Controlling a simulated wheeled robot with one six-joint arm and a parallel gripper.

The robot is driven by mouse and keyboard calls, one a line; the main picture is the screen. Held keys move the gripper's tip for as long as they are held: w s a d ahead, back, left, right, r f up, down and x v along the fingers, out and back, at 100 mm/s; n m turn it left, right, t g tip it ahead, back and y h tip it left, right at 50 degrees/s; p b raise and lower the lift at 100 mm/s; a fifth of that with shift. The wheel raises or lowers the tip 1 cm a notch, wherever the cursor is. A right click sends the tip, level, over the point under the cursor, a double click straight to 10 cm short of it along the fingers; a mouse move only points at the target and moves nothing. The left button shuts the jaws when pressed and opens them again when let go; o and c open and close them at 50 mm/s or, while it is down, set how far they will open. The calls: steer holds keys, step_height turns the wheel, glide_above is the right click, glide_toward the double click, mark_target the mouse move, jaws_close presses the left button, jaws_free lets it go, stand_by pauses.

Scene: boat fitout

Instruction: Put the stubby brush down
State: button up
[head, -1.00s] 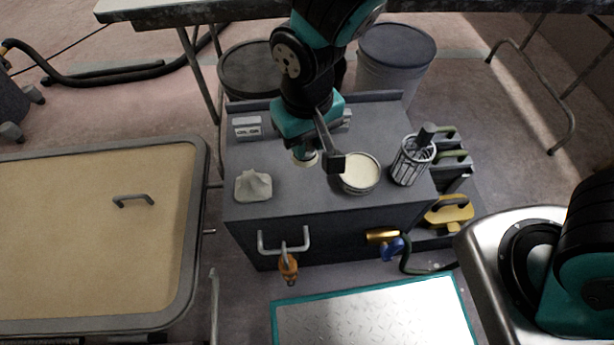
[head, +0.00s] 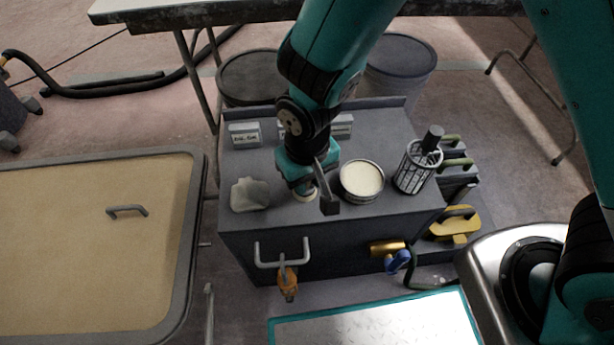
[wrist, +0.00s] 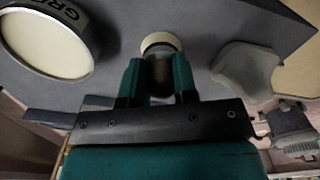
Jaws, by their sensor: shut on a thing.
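My gripper (head: 308,188) points down over the front middle of the grey cart top (head: 280,220), shut on the stubby brush (head: 304,196). My fingers and wrist hide the rest of the brush.
An open tin (head: 362,180) of cream stuff stands just right of my gripper. A crumpled grey rag (head: 250,194) lies to the left. A wire basket (head: 417,168) stands farther right. Small labelled boxes (head: 245,135) line the back. Bare top lies between rag and brush.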

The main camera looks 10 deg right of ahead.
steer(key=o, duration=0.9)
steer(key=shift+f, duration=0.1)
step_height(320, 180, up, 12)
steer(key=r+p, duration=0.1)
steer(key=p, duration=0.4)
steer(key=s+d+r+n+y, duration=0.1)
steer(key=s+d+r, duration=0.2)
steer(key=r, duration=0.2)
steer(key=s+d+r+n+y, duration=0.1)
steer(key=s+d+r, duration=0.2)
steer(key=r, duration=0.2)
steer(key=s+d+r+n+y, duration=0.1)
steer(key=s+d+r+y, duration=0.1)
steer(key=r, duration=0.4)
steer(key=shift+s+d, duration=0.9)
steer(key=shift+s, duration=0.1)
